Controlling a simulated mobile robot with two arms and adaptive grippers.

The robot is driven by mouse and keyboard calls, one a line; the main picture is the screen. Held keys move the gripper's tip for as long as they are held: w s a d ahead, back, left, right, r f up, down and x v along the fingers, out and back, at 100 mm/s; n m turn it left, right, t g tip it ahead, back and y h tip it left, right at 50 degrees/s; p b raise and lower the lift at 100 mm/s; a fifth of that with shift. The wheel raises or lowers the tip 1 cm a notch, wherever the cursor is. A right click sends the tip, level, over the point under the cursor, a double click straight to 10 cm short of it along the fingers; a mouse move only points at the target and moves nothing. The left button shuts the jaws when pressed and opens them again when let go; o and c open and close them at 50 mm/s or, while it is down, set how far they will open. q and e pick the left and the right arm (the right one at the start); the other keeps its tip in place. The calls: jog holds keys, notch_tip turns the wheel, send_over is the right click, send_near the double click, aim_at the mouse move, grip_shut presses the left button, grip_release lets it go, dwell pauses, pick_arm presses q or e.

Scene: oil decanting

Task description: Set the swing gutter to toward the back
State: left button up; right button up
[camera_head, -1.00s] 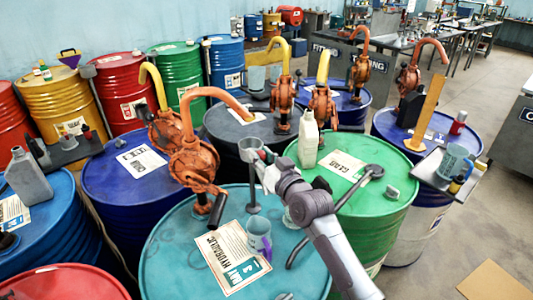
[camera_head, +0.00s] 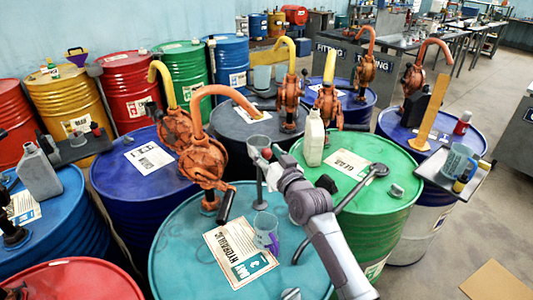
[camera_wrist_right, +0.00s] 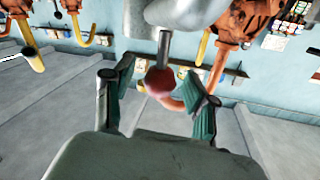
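The swing gutter appears as a grey cup-like piece (camera_head: 258,143) on a thin upright post (camera_head: 259,188) on the teal drum (camera_head: 180,260). A red knob (camera_head: 267,153) shows close to it, by my right gripper (camera_head: 272,158). In the right wrist view the red knob (camera_wrist_right: 160,80) hangs on a short grey rod from a pale grey body (camera_wrist_right: 185,14). The open fingers of my right gripper (camera_wrist_right: 158,100) stand on either side of the knob, with gaps visible. The gutter's full direction is hard to tell. My left gripper is out of view.
An orange hand pump (camera_head: 202,160) stands left of the post. A clear mug (camera_head: 266,230) and a label sheet (camera_head: 238,250) are on the teal drum. A green drum (camera_head: 375,215) with a white bottle (camera_head: 313,138) and a dark lever tool (camera_head: 350,200) is to the right.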

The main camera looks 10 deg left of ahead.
jog(key=v, duration=1.2)
jog(key=shift+d, duration=0.1)
